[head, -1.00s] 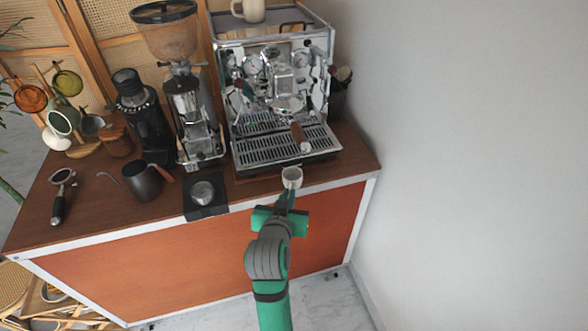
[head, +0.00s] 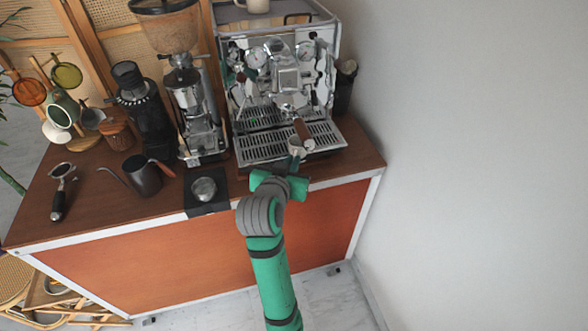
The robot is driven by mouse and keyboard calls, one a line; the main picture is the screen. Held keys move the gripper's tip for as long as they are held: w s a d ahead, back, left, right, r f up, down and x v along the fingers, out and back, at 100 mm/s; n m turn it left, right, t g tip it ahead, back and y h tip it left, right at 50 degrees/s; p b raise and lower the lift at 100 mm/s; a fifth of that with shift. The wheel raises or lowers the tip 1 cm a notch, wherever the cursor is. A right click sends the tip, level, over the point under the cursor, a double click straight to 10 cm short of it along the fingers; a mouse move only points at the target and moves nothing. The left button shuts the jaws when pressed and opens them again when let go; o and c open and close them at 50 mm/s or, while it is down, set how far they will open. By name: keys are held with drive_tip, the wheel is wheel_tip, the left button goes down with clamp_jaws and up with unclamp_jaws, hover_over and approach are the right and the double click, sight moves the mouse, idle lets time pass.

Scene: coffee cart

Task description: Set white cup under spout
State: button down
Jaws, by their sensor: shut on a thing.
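My gripper (head: 293,164) is shut on the white cup (head: 295,150), which looks small and upright. The cup is at the front edge of the espresso machine's (head: 278,82) drip tray (head: 262,147), toward its right side. I cannot tell whether it touches the tray. The portafilter with its wooden handle (head: 302,129) sticks out toward me just above and behind the cup in the picture. The spout under the portafilter is too small to make out clearly. My gripper reaches in from the front, and its fingertips are partly hidden by its green body.
A grinder (head: 195,105) stands left of the machine. A tamper on a black mat (head: 207,208), a dark kettle (head: 143,178) and a loose portafilter (head: 60,190) lie further left on the wooden counter (head: 110,214). Mugs hang at the far left. A wall bounds the right.

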drive_tip(key=shift+w+a+f, duration=0.1)
drive_tip(key=shift+w+a, duration=0.35)
drive_tip(key=shift+w, duration=0.85)
drive_tip(key=shift+w+a+f, duration=0.1)
drive_tip(key=shift+w+a, duration=0.4)
drive_tip(key=shift+w, duration=0.75)
drive_tip(key=shift+w+a+f, duration=0.1)
drive_tip(key=shift+w+a, duration=0.35)
drive_tip(key=shift+w, duration=0.85)
drive_tip(key=shift+s+f, duration=0.2)
drive_tip(key=shift+f, duration=0.1)
drive_tip(key=c, duration=1.8)
unclamp_jaws()
drive_tip(key=shift+c, duration=0.2)
drive_tip(key=shift+a, duration=0.1)
